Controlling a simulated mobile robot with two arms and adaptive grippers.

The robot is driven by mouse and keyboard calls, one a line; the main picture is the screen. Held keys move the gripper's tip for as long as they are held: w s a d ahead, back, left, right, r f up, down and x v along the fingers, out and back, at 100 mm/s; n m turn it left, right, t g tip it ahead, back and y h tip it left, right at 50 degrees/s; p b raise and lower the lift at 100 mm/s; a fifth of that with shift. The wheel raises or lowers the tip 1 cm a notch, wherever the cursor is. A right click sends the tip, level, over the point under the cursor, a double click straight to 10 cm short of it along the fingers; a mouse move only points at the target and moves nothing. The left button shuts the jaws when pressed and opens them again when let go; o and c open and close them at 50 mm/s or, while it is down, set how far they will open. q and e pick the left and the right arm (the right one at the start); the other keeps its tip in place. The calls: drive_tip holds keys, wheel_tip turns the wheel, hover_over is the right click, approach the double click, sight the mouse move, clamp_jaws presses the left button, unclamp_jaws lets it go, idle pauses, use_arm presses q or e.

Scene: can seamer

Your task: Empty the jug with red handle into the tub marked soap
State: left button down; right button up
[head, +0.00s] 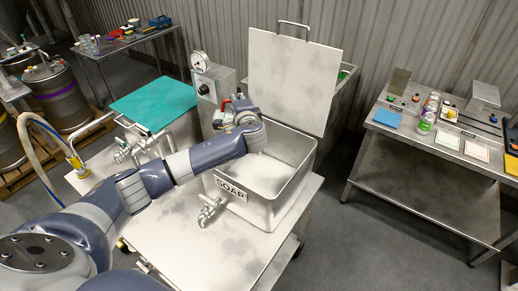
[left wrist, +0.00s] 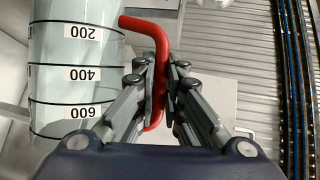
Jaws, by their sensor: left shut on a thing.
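The jug (left wrist: 75,75) shows at the left of the left wrist view, a pale see-through vessel with dark rings and marks 200, 400 and 600 that read upside down there. Its red handle (left wrist: 158,50) is between the fingers of my left gripper (left wrist: 168,95), which is shut on it. In the head view my left gripper (head: 238,108) is by the back left edge of the tub marked soap (head: 250,208); the jug is mostly hidden there. The tub is an open steel box with a tap at its front. I cannot tell the jug's tilt or contents. My right gripper is not in view.
A raised steel lid (head: 290,75) stands behind the soap tub. A teal-lidded tub (head: 155,103) is to its left, and a control box with a gauge (head: 200,62) stands behind. A steel table (head: 415,170) with bottles and cards is at the right, across open floor.

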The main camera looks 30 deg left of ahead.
use_arm(q)
drive_tip(key=shift+a, duration=0.15)
drive_tip(key=shift+w+d+r+m+y, duration=0.25)
drive_tip(key=shift+d+m, duration=0.1)
drive_tip(key=shift+d, duration=0.3)
drive_tip(key=shift+w+d+r+m+y, duration=0.1)
drive_tip(key=shift+d+r+m+y, duration=0.2)
drive_tip(key=shift+d, duration=0.3)
drive_tip(key=shift+a, duration=0.1)
drive_tip(key=shift+w+d+r+m+t+y, duration=0.1)
drive_tip(key=shift+w+d+m+t+y, duration=0.1)
drive_tip(key=shift+d+m, duration=0.35)
drive_tip(key=shift+w+d+r+m+t+y, duration=0.1)
drive_tip(key=shift+w+d+m+t, duration=0.15)
drive_tip(key=shift+d, duration=0.5)
drive_tip(key=shift+s+a, duration=0.1)
drive_tip(key=shift+a, duration=0.05)
